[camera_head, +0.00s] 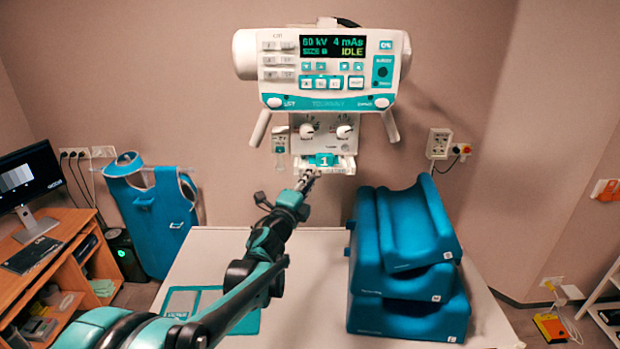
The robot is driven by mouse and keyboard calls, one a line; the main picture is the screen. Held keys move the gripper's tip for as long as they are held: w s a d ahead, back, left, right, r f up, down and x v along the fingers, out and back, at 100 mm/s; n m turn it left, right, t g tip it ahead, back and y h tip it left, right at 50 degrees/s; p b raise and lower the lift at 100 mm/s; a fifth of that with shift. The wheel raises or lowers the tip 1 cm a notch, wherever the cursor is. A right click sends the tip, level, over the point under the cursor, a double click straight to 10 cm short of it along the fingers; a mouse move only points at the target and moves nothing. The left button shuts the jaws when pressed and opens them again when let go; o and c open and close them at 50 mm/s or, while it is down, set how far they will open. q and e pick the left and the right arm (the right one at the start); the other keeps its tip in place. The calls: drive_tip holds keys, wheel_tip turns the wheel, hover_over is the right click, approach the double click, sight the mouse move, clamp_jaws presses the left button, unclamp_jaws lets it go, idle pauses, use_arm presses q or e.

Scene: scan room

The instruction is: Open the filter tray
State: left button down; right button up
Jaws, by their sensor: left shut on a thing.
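The X-ray tube head (320,75) hangs at the back centre, with a lit panel reading 60 kV, 4 mAs and IDLE. Below its two knobs is the white filter tray (343,165) with a teal label marked 1. My left gripper (308,177) reaches up from the lower left to the tray's front, at its lower left. It is shut on the tray there; the fingertips are small, and the exact part held is hard to make out. I cannot tell how far the tray stands out. My right gripper is not in view.
A blue apron (155,215) hangs at the left, beside a desk with a monitor (28,180).

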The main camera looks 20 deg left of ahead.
use_arm(q)
drive_tip(key=s+d+p, duration=0.1)
drive_tip(key=s+d, duration=0.1)
drive_tip(key=s, duration=0.6)
drive_tip(key=s+d+p, duration=0.1)
drive_tip(key=s+d, duration=0.2)
drive_tip(key=s, duration=0.6)
drive_tip(key=shift+r, duration=0.25)
drive_tip(key=c, duration=1.9)
unclamp_jaws()
drive_tip(key=shift+o, duration=1.3)
drive_tip(key=shift+s, duration=0.3)
drive_tip(key=shift+f, duration=0.1)
